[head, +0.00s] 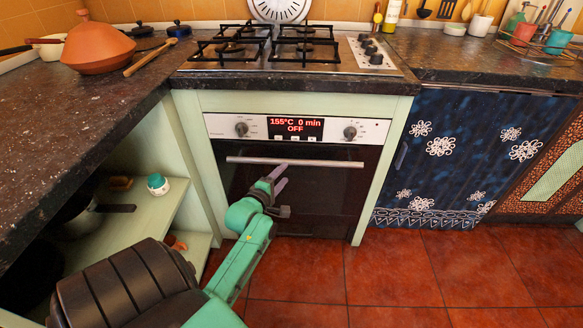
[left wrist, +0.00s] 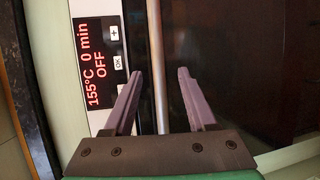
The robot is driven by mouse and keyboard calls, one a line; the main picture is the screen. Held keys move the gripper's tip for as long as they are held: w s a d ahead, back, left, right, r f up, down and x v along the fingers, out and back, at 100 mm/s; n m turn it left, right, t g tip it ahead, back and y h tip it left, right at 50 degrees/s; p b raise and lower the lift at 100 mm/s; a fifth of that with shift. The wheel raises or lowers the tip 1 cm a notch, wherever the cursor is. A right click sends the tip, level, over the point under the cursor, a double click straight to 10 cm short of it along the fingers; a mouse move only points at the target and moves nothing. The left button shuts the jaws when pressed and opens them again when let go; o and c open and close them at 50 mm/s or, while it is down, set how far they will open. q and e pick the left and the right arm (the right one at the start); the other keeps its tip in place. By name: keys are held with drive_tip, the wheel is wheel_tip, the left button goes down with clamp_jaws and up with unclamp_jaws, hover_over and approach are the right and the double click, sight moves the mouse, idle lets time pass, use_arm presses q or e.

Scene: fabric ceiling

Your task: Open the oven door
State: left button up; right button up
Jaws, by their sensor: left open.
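The oven door (head: 315,200) is a dark panel under the counter, and it is shut. Its silver bar handle (head: 325,163) runs across the top of the door. The control panel (head: 370,131) above it reads 155°C, 0 min, OFF. My left gripper (head: 281,177) is in front of the upper door, close to the handle. In the left wrist view the open fingers (left wrist: 158,80) show with the handle (left wrist: 158,60) running lengthwise between them. I cannot tell whether a finger touches the handle. My right gripper is not in view.
A gas hob (head: 275,48) sits on the counter above the oven. A blue flowered cabinet front (head: 440,160) is at the right. The red tiled floor (head: 400,280) before the oven is clear.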

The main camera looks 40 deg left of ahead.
sight(294, 164)
use_arm(q)
drive_tip(key=b+x, duration=0.2)
drive_tip(key=x, duration=0.6)
drive_tip(key=shift+w+d+r, duration=0.1)
drive_tip(key=shift+r, duration=0.05)
drive_tip(key=shift+w, duration=0.5)
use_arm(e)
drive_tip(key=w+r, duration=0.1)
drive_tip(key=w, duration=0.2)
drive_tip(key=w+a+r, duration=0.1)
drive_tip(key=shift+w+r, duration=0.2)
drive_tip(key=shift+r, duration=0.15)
use_arm(q)
clamp_jaws()
